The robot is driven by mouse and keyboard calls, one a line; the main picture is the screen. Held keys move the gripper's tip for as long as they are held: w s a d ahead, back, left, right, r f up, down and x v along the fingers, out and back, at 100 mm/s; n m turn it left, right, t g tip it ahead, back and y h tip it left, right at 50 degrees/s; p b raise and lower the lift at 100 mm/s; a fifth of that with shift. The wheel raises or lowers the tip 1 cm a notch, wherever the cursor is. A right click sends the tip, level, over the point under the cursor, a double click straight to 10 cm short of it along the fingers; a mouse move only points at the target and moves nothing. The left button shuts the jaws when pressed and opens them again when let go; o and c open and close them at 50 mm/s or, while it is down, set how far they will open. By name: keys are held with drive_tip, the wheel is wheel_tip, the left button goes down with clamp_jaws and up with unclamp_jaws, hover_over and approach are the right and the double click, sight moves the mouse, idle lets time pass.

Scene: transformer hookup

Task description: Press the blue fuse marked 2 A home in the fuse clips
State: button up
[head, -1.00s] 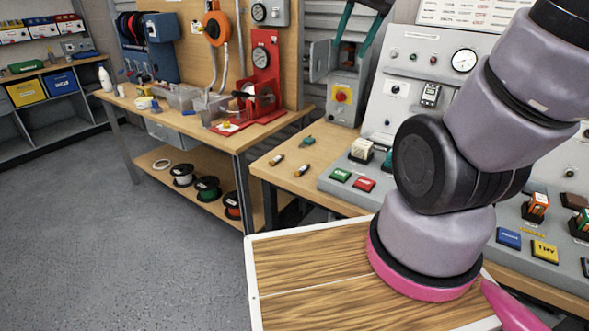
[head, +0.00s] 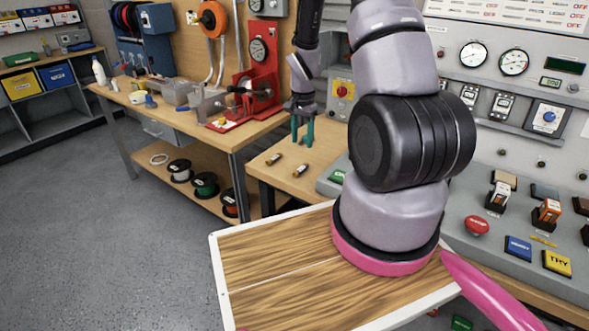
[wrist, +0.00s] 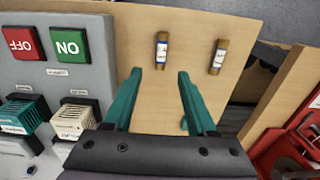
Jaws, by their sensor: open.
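Two small fuses lie apart on the wooden bench. One (head: 300,170) is nearer the grey control panel and shows a blue band in the wrist view (wrist: 162,50). The other (head: 274,158) has a pale label and also shows in the wrist view (wrist: 218,57). The markings are too small to read, so I cannot tell which is 2 A. My gripper (head: 302,138) is open and empty over the bench, with teal fingers. In the wrist view (wrist: 159,75) its fingertips appear just short of the blue-banded fuse. I cannot make out the fuse clips.
The grey control panel (wrist: 45,78) with buttons and rocker switches borders the fuses. A red press (head: 250,100) stands on the neighbouring bench (head: 185,118).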

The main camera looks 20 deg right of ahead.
sight(301, 168)
drive_tip(key=f, duration=1.1)
drive_tip(key=shift+w, duration=0.2)
clamp_jaws()
